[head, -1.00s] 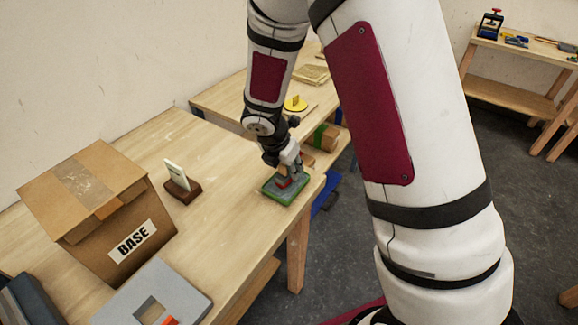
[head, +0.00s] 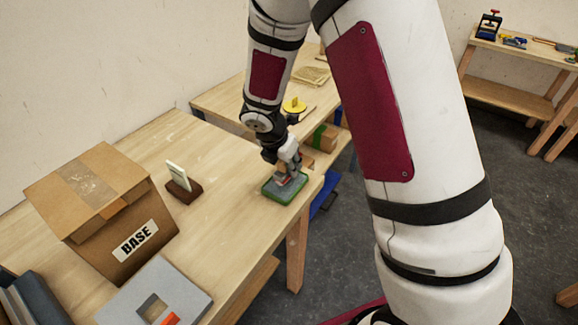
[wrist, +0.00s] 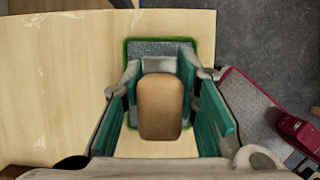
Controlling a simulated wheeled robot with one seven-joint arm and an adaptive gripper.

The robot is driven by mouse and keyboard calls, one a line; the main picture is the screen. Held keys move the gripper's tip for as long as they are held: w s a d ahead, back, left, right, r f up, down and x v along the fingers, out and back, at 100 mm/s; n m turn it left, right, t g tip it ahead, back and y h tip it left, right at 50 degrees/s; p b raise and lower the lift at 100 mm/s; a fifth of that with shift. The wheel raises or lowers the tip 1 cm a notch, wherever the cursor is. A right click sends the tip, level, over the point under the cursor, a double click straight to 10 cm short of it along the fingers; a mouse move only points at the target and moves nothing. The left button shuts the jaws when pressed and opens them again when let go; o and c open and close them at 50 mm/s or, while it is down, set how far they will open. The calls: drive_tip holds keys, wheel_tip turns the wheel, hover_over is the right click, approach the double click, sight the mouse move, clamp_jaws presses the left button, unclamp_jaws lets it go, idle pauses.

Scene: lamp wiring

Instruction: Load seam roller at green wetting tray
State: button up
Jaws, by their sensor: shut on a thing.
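The green wetting tray (head: 270,194) lies on the wooden table near its right edge. It has a green rim and a grey speckled inside, and it also shows in the wrist view (wrist: 160,48). My gripper (head: 289,174) is over the tray. In the wrist view my gripper (wrist: 162,105), with teal finger pads, is shut on the seam roller (wrist: 161,106), whose tan rounded handle shows between the fingers. The roller's lower end is mostly hidden by the handle and fingers, so I cannot tell whether it touches the tray.
A cardboard box marked BASE (head: 138,240), a small stand with a white card (head: 180,180) and a grey plate with a square hole (head: 190,289) are on the table's left part. Bare tabletop lies between them and the tray. Another bench (head: 515,42) stands far right.

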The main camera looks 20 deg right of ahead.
drive_tip(key=shift+r+p, duration=1.6)
drive_tip(key=shift+r, duration=1.15)
